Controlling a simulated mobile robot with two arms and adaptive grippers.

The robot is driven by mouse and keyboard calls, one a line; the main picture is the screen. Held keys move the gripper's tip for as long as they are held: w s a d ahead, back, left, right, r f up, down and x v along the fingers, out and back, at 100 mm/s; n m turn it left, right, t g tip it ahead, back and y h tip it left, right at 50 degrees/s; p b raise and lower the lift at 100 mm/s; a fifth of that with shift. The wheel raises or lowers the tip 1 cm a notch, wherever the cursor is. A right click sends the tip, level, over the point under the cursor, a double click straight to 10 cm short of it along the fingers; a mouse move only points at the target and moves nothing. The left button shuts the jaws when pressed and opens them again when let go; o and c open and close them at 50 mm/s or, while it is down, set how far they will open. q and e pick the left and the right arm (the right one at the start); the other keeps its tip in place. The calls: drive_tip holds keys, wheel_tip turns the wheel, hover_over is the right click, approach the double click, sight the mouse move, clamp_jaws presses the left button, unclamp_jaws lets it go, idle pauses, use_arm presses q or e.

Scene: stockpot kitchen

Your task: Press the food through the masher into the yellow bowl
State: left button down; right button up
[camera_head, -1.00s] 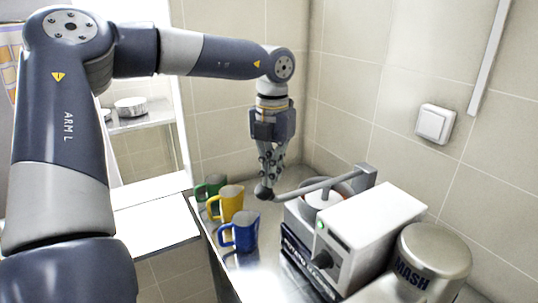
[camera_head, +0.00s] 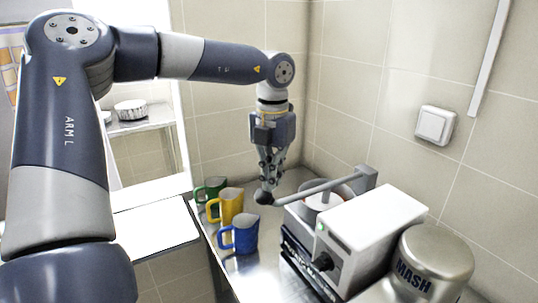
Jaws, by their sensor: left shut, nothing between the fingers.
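The yellow bowl (camera_head: 232,203) looks like a cup with a handle and stands between a green one (camera_head: 215,186) and a blue one (camera_head: 243,232) on the metal counter. The masher (camera_head: 368,228) is a white and dark machine right of the cups. Its grey lever (camera_head: 310,190) slopes slightly down to the left and ends in a dark knob (camera_head: 263,198). My left gripper (camera_head: 268,186) points down, shut and empty, with its fingertips at the knob, seemingly touching it from above. The food cannot be made out. My right gripper is not in view.
A metal canister (camera_head: 425,262) marked MASH stands in front of the masher at the lower right. Tiled walls with a white switch (camera_head: 435,125) close off the back and right. A shelf with a metal bowl (camera_head: 131,109) is at the left.

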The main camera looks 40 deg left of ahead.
use_arm(q)
drive_tip(key=shift+f+b, duration=0.4)
drive_tip(key=shift+f, duration=0.2)
idle(2.6)
idle(1.2)
drive_tip(key=shift+w+a+r+p, duration=0.15)
drive_tip(key=shift+r+p, duration=0.75)
drive_tip(key=shift+r, duration=0.35)
wheel_tip(320, 180, up, 2)
drive_tip(key=shift+r+p, duration=0.15)
drive_tip(key=shift+p, duration=0.55)
wheel_tip(320, 180, up, 11)
drive_tip(key=p, duration=0.8)
